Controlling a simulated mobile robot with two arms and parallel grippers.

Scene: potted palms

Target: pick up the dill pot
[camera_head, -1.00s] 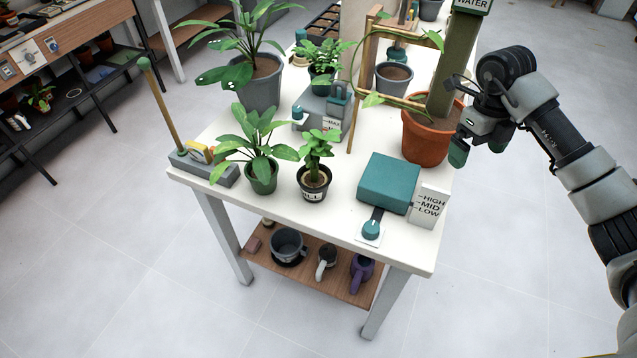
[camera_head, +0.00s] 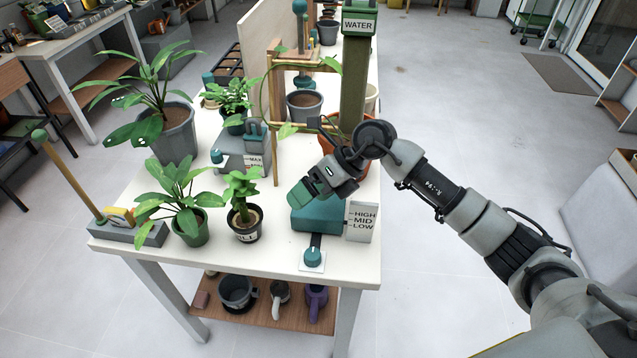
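The dill pot (camera_head: 246,232) is a small black pot with a white label, partly readable, and a short green plant. It stands upright near the front edge of the white table (camera_head: 270,263). My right gripper (camera_head: 303,195) reaches in from the right, above the teal box and to the right of the dill pot, not touching it. Its fingers have green tips and overlap from this angle, so I cannot tell how far apart they are. My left gripper is not in view.
A green potted plant (camera_head: 189,226) stands close left of the dill pot. A teal box (camera_head: 318,216) with a HIGH-MID-LOW sign (camera_head: 361,221) is to its right. Behind are a grey device (camera_head: 240,151), a wooden frame (camera_head: 274,120) and a terracotta pot (camera_head: 361,160).

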